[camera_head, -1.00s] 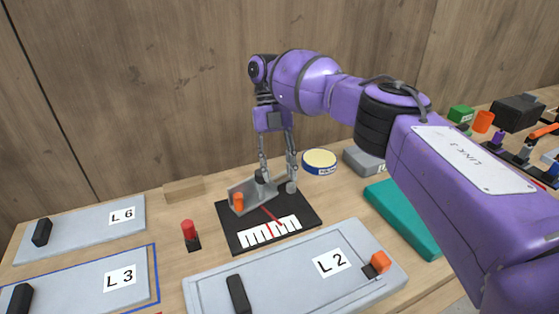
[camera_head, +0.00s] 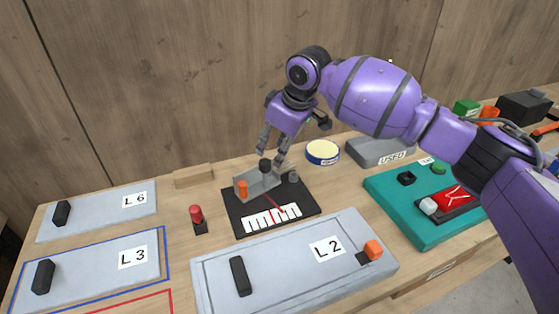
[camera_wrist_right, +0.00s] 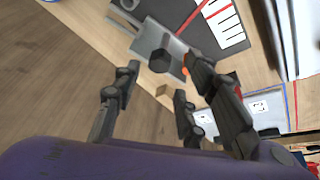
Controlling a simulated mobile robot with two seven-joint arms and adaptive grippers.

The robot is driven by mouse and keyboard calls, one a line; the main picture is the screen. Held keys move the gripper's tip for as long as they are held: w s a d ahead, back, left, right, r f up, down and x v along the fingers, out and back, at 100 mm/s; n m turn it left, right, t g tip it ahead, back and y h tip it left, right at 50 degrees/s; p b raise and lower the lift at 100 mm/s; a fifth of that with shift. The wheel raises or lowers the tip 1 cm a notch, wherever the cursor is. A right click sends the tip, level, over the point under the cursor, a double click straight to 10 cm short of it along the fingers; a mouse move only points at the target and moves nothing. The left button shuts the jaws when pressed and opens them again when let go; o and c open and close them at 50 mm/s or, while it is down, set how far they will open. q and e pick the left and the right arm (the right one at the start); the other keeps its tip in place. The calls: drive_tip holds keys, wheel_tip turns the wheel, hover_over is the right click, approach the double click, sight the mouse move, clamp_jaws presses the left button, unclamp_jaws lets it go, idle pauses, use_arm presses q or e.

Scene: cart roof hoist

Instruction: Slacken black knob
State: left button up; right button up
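The black knob (camera_head: 264,165) sits on the grey angle bracket (camera_head: 270,180), which stands on a black board (camera_head: 238,213) with a white scale and a red pointer. An orange knob (camera_head: 243,188) is at the bracket's left end. My right gripper (camera_head: 273,153) is tilted just above and behind the bracket, beside the black knob. In the wrist view its fingers are spread and empty, and the black knob (camera_wrist_right: 160,61) shows beyond the fingertips, apparently apart from them. My left gripper is not in view.
A grey L2 panel (camera_head: 290,267) lies in front of the board. A red-topped post (camera_head: 197,216) stands to its left. A wooden block (camera_head: 193,176) and a round yellow-topped tin (camera_head: 322,152) are behind. A teal board (camera_head: 405,220) lies to the right.

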sight(268, 161)
drive_tip(key=w+f+m, duration=0.1)
drive_tip(key=f, duration=0.1)
drive_tip(key=w+a+f+m, duration=0.1)
drive_tip(key=f, duration=0.1)
drive_tip(key=w+a+f+m, duration=0.1)
drive_tip(key=f, duration=0.2)
drive_tip(key=shift+a, duration=0.25)
drive_tip(key=shift+s, duration=0.1)
drive_tip(key=shift+c, duration=0.5)
clamp_jaws()
